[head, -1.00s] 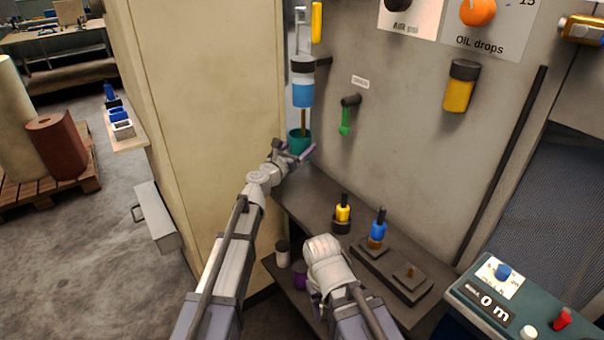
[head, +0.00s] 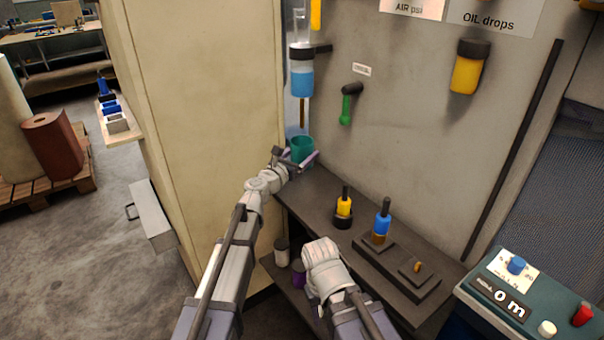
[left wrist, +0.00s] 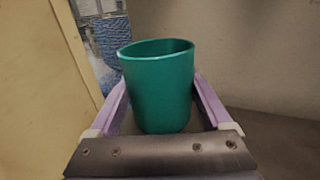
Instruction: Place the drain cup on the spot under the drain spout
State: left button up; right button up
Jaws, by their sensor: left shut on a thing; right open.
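The drain cup is a teal, open-topped cup (head: 302,148), upright between the purple fingers of my left gripper (head: 302,163). My left gripper is shut on it; the left wrist view also shows the cup (left wrist: 158,88) between the fingers. The brown drain spout (head: 302,113) hangs below a blue-filled bowl (head: 302,80). Its tip is just above the cup's mouth, with a small gap. The spot under the spout is hidden behind the cup and gripper. My right gripper (head: 323,285) is low over the bench front, open; its fingertips are mostly hidden by its wrist.
A dark bench (head: 320,200) runs along the grey wall, holding yellow (head: 344,207) and blue (head: 382,220) tools. A green-handled lever (head: 346,105) sticks out right of the spout. A cream cabinet (head: 200,120) stands close on the left. Jars (head: 281,252) stand on a lower shelf.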

pick_arm(q)
notch_tip(320, 180, down, 4)
jog(key=b, duration=0.3)
jog(key=shift+b, duration=0.3)
jog(key=shift+r, duration=0.1)
jog(key=o, duration=1.2)
jog(key=v, duration=1.2)
jog(key=shift+s, duration=0.1)
